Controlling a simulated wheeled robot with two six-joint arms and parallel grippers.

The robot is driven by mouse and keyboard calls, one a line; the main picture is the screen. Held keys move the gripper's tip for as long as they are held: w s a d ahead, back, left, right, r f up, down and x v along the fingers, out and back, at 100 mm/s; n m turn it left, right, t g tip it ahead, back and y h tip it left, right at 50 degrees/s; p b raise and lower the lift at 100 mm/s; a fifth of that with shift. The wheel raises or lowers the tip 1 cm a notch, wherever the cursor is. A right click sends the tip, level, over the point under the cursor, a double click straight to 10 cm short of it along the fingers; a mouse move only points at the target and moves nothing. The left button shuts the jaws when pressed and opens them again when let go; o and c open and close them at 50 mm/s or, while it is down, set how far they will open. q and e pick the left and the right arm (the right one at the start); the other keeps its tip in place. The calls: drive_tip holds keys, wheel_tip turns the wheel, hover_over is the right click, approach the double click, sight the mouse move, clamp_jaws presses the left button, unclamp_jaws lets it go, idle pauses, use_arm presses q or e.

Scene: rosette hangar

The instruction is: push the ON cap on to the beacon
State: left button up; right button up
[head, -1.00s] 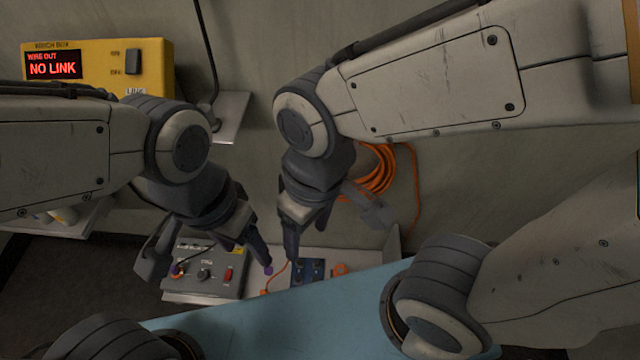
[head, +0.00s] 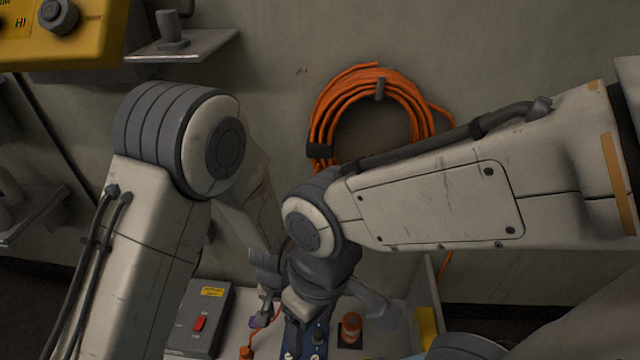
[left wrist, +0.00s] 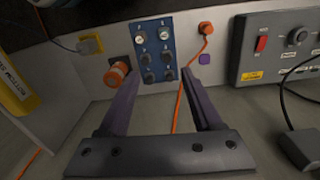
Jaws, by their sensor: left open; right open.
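An orange cylinder (head: 351,326), perhaps the beacon, stands on a dark base in the head view. It also shows in the left wrist view (left wrist: 117,74), left of a blue panel (left wrist: 155,52) with several round knobs or caps. I cannot read which one is marked ON. My right gripper (head: 340,322) is open over the blue panel and orange cylinder, its fingers spread and empty. My left gripper (left wrist: 161,74) is open and empty in its wrist view, its fingertips in front of the panel's lower part. In the head view it is largely hidden behind the right wrist.
A grey box (head: 204,318) with a red switch stands left of the panel. An orange cable with an orange plug (left wrist: 206,28) runs beside the panel. An orange hose coil (head: 370,110) hangs on the wall. A yellow box (head: 80,35) is at the upper left.

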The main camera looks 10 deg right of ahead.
use_arm(q)
drive_tip(key=b, duration=0.7)
hover_over(289, 356)
drive_tip(key=shift+n, duration=0.4)
wheel_tip(289, 356, down, 19)
drive_tip(key=shift+f, duration=0.1)
use_arm(e)
wheel_tip(289, 356, down, 10)
drive_tip(key=shift+r, duration=0.25)
drive_tip(key=shift+f, duration=0.1)
use_arm(q)
wheel_tip(289, 356, down, 8)
drive_tip(key=b, duration=0.6)
drive_tip(key=shift+f+b, duration=0.4)
drive_tip(key=shift+b, duration=0.05)
use_arm(e)
wheel_tip(289, 356, down, 7)
use_arm(q)
drive_tip(key=shift+p, duration=0.4)
use_arm(e)
drive_tip(key=shift+r, duration=0.5)
